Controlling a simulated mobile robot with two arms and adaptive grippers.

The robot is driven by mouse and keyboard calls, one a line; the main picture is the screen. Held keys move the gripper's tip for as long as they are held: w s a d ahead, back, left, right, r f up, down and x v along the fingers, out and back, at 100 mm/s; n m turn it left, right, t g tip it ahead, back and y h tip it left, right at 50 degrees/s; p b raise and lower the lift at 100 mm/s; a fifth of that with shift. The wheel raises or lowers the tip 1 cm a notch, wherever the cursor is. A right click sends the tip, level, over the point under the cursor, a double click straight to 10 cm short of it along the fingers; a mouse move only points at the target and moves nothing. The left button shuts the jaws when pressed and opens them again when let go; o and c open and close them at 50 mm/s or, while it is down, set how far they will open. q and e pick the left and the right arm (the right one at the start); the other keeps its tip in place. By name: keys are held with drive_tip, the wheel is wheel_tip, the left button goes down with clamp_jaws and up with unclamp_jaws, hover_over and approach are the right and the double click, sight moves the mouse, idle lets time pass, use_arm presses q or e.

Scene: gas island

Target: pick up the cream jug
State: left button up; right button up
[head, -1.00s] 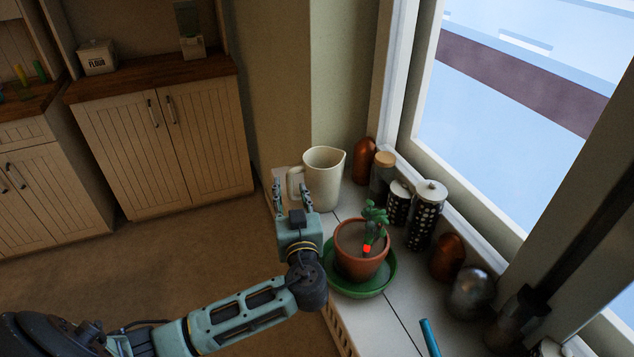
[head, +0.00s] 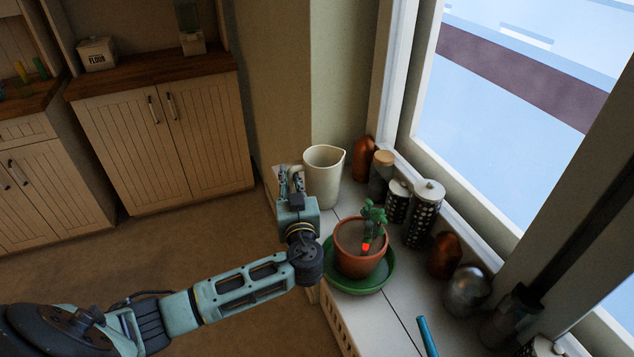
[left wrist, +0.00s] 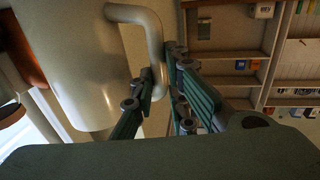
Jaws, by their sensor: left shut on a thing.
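The cream jug (head: 325,178) stands upright on the white sill at the far end, its handle on the left side. It also fills the left of the left wrist view (left wrist: 75,65), where its handle (left wrist: 152,45) runs down between my fingers. My left gripper (head: 290,180) is beside the jug in the head view, shut on the handle. In the left wrist view its green-padded fingers (left wrist: 162,92) lie on either side of the handle's lower part. My right gripper is not in view.
A potted plant (head: 361,248) on a green saucer (head: 345,282) stands close in front of the jug. Copper, glass and black-and-white patterned containers (head: 427,212) line the window side. A blue stick (head: 428,337) lies nearer. The sill's left edge drops to open floor.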

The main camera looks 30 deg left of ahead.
use_arm(q)
clamp_jaws()
drive_tip(key=shift+r, duration=0.15)
drive_tip(key=shift+r, duration=0.15)
wheel_tip(320, 180, up, 10)
drive_tip(key=b, duration=0.1)
drive_tip(key=shift+f, duration=0.2)
idle(1.0)
idle(0.6)
